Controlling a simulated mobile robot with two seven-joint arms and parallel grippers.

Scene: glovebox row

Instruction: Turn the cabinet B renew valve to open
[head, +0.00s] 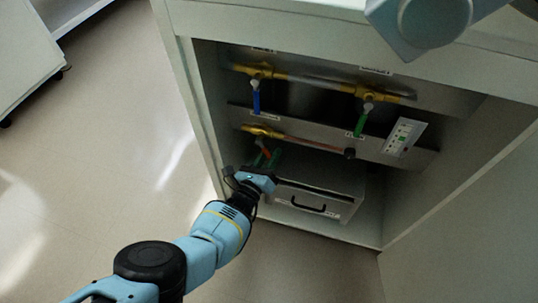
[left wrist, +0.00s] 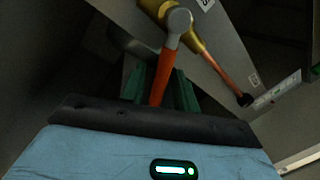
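A brass valve with an orange-red lever (head: 265,153) sits on the lower pipe inside the open cabinet. In the left wrist view its lever (left wrist: 167,72) hangs down from a grey hub, slanting slightly, with the brass body (left wrist: 190,42) behind. My left gripper (head: 270,160) is at this lever. Its green fingers (left wrist: 163,92) stand on either side of the lever, apart, with small gaps seeming to show. The lever's lower end is hidden by the gripper's palm. The valve labels are too small to read. My right gripper is not in view.
The upper pipe has a blue-lever valve (head: 256,97) and a green-lever valve (head: 363,120). A white panel (head: 404,137) is at the right. A grey box with a black handle (head: 307,206) sits below the pipes. Cabinet side walls (head: 203,110) bound the opening; floor at left is clear.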

